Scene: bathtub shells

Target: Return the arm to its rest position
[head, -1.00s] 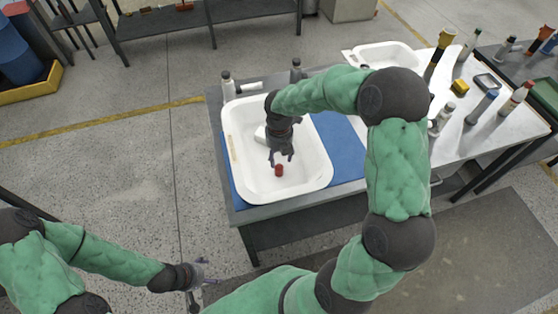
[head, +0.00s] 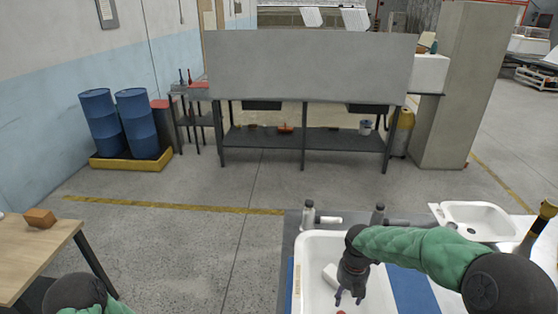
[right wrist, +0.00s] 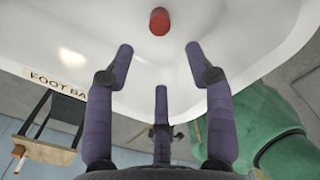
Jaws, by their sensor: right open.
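My right gripper (head: 350,298) hangs fingers down over the white bathtub shell (head: 318,241) at the bottom of the head view. In the right wrist view its purple-grey fingers (right wrist: 160,58) are spread, with nothing between them. A small red cylinder (right wrist: 159,22) lies on the white shell surface beyond the fingertips, apart from them. Only a sliver of it shows at the bottom edge of the head view. My right arm reaches in from the right. Part of my left arm shows at the lower left; its gripper is out of view.
A second white basin (head: 480,222) is at the right. A wooden table (head: 40,255) with a brown block (head: 40,217) stands at the left. Open floor lies between.

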